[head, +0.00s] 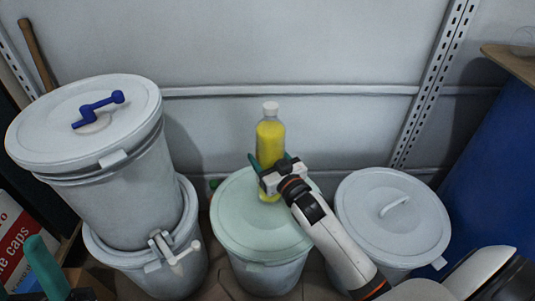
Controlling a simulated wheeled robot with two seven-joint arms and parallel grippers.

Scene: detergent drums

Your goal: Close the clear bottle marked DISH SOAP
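A clear bottle (270,138) of yellow liquid stands upright on the pale green lid of the middle drum. A white cap (271,108) sits on its neck; how tightly it is seated cannot be told. No DISH SOAP marking is readable. My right gripper (271,160) is in front of the bottle's lower body, its teal fingers spread to either side. Whether they touch the bottle cannot be told. A teal finger of my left gripper (46,265) shows at the lower left, far from the bottle; its opening is not visible.
The middle drum (238,235) has free lid around the bottle. A lidded drum (392,218) stands right of it. Stacked drums (110,190) stand left, with a blue crank (97,108) on top and a tap (176,252) below. A blue drum (500,160) is far right. The wall is close behind.

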